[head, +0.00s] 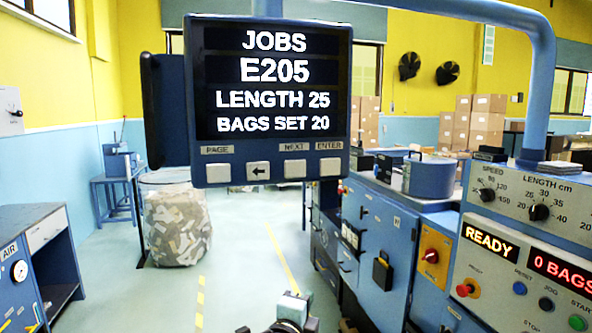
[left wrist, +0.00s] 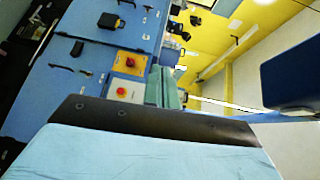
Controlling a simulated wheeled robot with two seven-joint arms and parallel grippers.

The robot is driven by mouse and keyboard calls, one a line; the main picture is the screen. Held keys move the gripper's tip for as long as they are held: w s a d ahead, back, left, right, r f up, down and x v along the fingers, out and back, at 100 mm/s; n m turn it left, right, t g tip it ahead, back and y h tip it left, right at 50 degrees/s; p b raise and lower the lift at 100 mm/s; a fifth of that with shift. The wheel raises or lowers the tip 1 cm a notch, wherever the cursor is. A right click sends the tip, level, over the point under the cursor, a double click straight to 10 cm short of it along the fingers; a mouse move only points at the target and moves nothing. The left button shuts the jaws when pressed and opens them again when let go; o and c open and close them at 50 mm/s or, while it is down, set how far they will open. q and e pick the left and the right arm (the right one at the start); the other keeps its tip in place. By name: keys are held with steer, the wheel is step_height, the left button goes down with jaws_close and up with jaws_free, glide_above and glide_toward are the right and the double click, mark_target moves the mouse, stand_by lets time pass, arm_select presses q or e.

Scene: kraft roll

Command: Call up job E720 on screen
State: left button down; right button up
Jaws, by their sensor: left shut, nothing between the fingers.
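The job screen (head: 271,85) hangs from a blue arm in the upper middle of the head view. It reads JOBS, E205, LENGTH 25, BAGS SET 20. Under it is a row of pale buttons: the PAGE button (head: 218,173), the left-arrow button (head: 258,172), the NEXT button (head: 294,170) and the ENTER button (head: 330,167). My left gripper (head: 290,308) shows at the bottom edge of the head view, shut and empty, well below the buttons and apart from them. Much of it is cut off by the frame. My right gripper is not in view.
The blue machine fills the right side, with a control panel (head: 530,225) showing READY and 0 BAGS. A workbench (head: 40,270) is at far left.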

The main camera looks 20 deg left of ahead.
arm_select(q)
steer(key=s+d+r+m+t+p, duration=0.1)
steer(key=s+r+t, duration=0.1)
steer(key=r, duration=0.7)
steer(key=s+d+r+m+t+h+p, duration=0.1)
steer(key=s+r+m, duration=0.1)
steer(key=s+r, duration=0.3)
steer(key=s+d+r+m+t+h+p, duration=0.1)
steer(key=s+d+r+t, duration=0.1)
steer(key=r, duration=1.1)
steer(key=shift+s+m+t+p, duration=0.3)
steer(key=shift+s, duration=0.35)
steer(key=shift+a, duration=0.1)
steer(key=b, duration=0.1)
glide_toward(305, 161)
steer(key=w+d+r, duration=0.2)
steer(key=shift+w+a+b, duration=0.2)
steer(key=shift+w+a, duration=0.05)
steer(key=shift+w, duration=0.25)
steer(key=shift+w+a+b, duration=0.15)
steer(key=shift+w+a, duration=0.05)
steer(key=shift+w, duration=0.25)
steer(key=shift+w+a, duration=0.25)
steer(key=shift+w, duration=0.15)
